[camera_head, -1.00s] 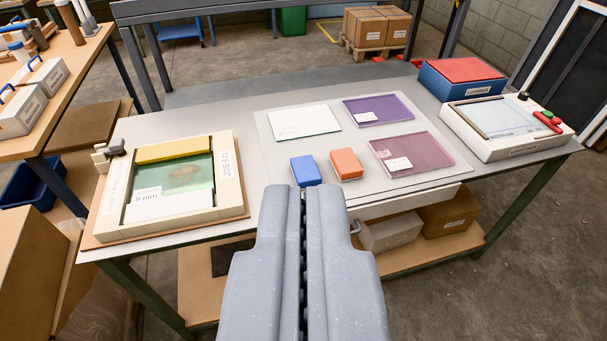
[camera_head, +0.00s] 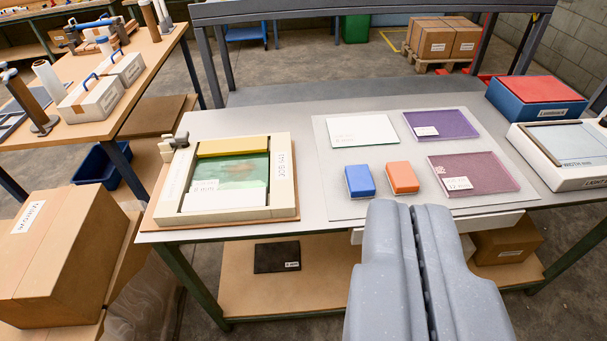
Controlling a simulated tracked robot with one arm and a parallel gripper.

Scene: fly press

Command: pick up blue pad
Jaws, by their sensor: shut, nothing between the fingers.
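The blue pad (camera_head: 360,180) is a small block with a blue top and pale lower edge. It lies on the clear sheet on the grey table, just left of a similar orange pad (camera_head: 402,177), with a narrow gap between them. My gripper (camera_head: 408,207) is shut and empty. In the picture its tips show just below the two pads, nearer the orange one, at the table's front edge. Neither pad is touched as far as I can see.
A framed tray (camera_head: 281,172) with a green pane stands left of the pads. White (camera_head: 362,131) and purple (camera_head: 441,124) plates lie behind, a mauve plate (camera_head: 490,170) to the right. A blue box with a red top (camera_head: 537,90) and a white device (camera_head: 560,172) stand at right.

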